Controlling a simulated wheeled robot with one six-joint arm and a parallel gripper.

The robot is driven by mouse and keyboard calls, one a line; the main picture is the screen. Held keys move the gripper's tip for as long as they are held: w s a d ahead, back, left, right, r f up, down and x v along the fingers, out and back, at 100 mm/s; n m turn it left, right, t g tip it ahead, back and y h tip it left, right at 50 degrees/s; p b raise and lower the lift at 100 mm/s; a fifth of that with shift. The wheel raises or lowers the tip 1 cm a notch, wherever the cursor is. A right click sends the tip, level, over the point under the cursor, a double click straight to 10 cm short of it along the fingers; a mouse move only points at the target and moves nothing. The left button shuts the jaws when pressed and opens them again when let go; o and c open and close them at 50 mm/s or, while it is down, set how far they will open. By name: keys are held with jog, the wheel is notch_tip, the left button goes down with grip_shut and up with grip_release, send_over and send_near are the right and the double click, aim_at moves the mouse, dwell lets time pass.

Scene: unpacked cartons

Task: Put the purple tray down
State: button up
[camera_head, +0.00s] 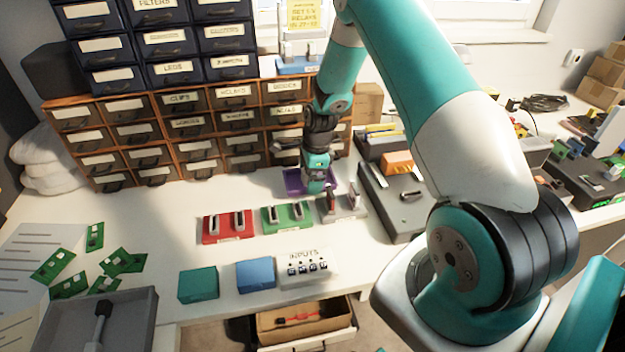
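The purple tray (294,183) is at the back of the white bench, near the foot of the wooden drawer cabinet. My gripper (318,188) points down in front of it and hides its middle; the tray shows on both sides. I cannot see the fingertips clearly, so I cannot tell whether they are open or shut on the tray. I also cannot tell whether the tray rests on the bench or hangs just above it.
A red tray (227,234), a green tray (288,225) and a light grey tray (343,216) stand in a row in front. A dark grey case (400,222) is at right. Teal (198,285) and blue (256,275) boxes stand near the front edge.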

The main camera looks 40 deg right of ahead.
notch_tip(320, 180, up, 26)
jog(key=shift+r, duration=0.25)
